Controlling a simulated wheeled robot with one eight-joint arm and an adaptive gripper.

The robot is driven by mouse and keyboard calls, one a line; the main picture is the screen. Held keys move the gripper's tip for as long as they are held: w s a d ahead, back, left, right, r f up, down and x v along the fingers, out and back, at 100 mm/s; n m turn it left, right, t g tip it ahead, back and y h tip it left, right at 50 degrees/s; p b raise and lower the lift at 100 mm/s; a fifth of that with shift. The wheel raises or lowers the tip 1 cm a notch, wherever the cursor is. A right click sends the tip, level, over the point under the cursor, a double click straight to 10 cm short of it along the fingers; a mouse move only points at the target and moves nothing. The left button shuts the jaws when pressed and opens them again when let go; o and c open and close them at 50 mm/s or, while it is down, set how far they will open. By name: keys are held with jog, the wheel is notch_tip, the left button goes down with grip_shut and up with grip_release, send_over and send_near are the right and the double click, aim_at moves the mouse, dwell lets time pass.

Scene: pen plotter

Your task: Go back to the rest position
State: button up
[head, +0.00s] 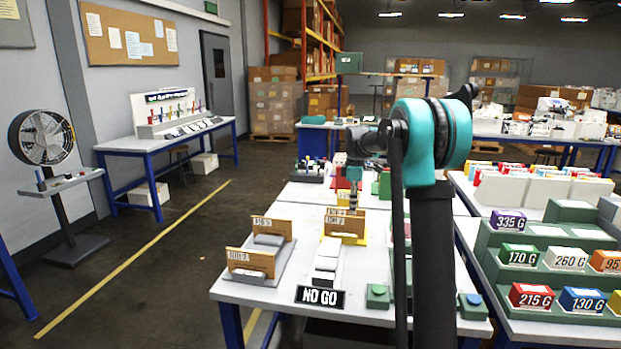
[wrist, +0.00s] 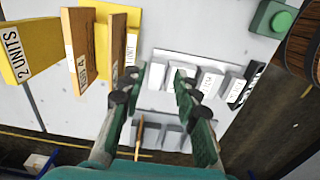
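My gripper (wrist: 166,74) shows in the wrist view with its two green fingers apart and a gap between the tips. Nothing is held between them. The fingers hang over the work table, above a row of small white labelled blocks (wrist: 207,82) and several grey blocks (wrist: 172,135). In the head view my teal and black arm stands in front of the table, and I cannot make out the fingers clearly there.
A stepped green rack (head: 487,250) of numbered blocks stands at right.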

jog(key=s+d+f+m+t, duration=0.1)
jog(key=s+f+m, duration=0.4)
jog(key=s, duration=0.7)
jog(key=s+d+f+m+t, duration=0.1)
jog(key=s+f+m, duration=0.4)
jog(key=s, duration=0.8)
jog(key=s+d+f+m+t, duration=0.1)
jog(key=s+f+m, duration=0.4)
jog(key=s, duration=0.8)
jog(key=shift+s+d+f+t, duration=0.2)
jog(key=shift+d+t, duration=0.2)
jog(key=shift+t, duration=0.1)
